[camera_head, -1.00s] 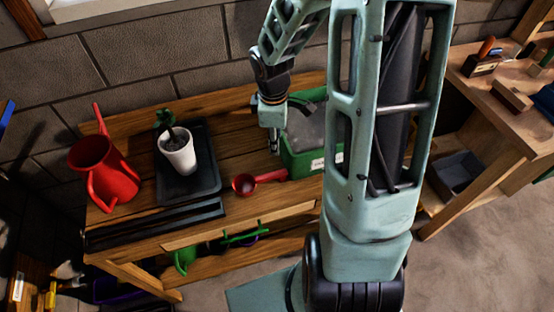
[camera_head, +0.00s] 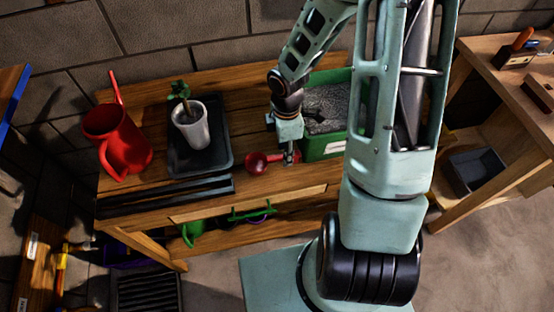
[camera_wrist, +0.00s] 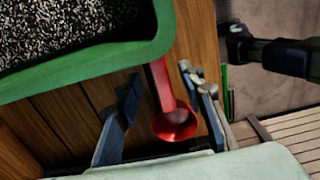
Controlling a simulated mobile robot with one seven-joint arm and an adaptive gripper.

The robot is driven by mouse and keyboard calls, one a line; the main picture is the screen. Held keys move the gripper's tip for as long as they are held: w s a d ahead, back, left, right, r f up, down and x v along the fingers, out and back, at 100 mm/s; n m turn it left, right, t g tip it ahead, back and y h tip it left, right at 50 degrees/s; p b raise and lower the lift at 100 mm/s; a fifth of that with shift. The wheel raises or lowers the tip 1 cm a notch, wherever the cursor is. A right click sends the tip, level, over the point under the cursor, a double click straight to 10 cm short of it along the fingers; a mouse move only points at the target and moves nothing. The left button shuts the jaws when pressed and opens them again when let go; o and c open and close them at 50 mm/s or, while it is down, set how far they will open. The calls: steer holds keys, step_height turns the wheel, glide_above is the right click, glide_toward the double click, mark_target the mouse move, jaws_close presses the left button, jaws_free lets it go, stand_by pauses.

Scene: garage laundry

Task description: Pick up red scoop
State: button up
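The red scoop (camera_head: 262,163) lies on the wooden bench top, left of the green bin. In the wrist view its round bowl (camera_wrist: 174,123) is nearest me and its handle runs up beside the green bin's rim. My gripper (camera_head: 289,158) is low over the scoop's handle in the head view and covers part of it. In the wrist view my gripper (camera_wrist: 165,105) is open, with one finger on each side of the scoop and visible gaps between. Whether the fingertips touch the bench cannot be told.
A green bin (camera_head: 326,147) filled with grainy grey material stands close to the scoop's handle. A black tray (camera_head: 221,150) with a white potted plant (camera_head: 191,126) and a red watering can (camera_head: 118,138) are to the left. The bench's front edge is close by.

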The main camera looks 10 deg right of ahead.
step_height(320, 180, down, 3)
steer(key=shift+r, duration=0.1)
jaws_close()
steer(key=shift+r, duration=0.2)
